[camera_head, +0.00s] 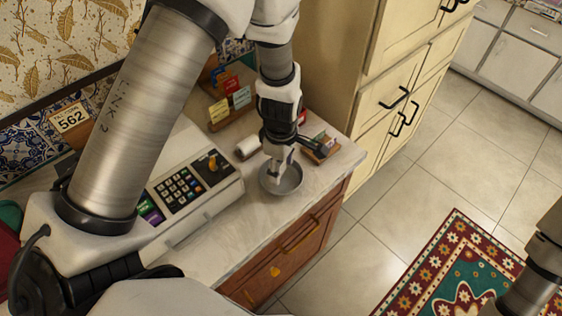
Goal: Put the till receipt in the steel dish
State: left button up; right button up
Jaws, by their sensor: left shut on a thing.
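The steel dish (294,186) is a round grey bowl on the pale counter, near its front edge. My left gripper (280,160) points down over the dish and is shut on the till receipt (277,153), a small white piece mostly hidden by the fingers. The fingertips are at or just above the dish's opening; I cannot tell whether the receipt touches the dish. My right gripper is out of view; only part of my right arm shows at the lower right.
A cash register (180,187) stands left of the dish. A white paper roll (248,147) lies behind it, and a small wooden holder (320,150) with cards stands to the right. A card rack (231,106) is farther back. The counter's front strip is clear.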

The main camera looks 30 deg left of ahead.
pick_arm(q)
jog(key=shift+s, duration=0.1)
jog(key=shift+p, duration=0.75)
dwell(0.7)
jog(key=o, duration=0.8)
jog(key=shift+c, duration=0.2)
jog(key=shift+o, duration=0.3)
jog(key=shift+o, duration=1)
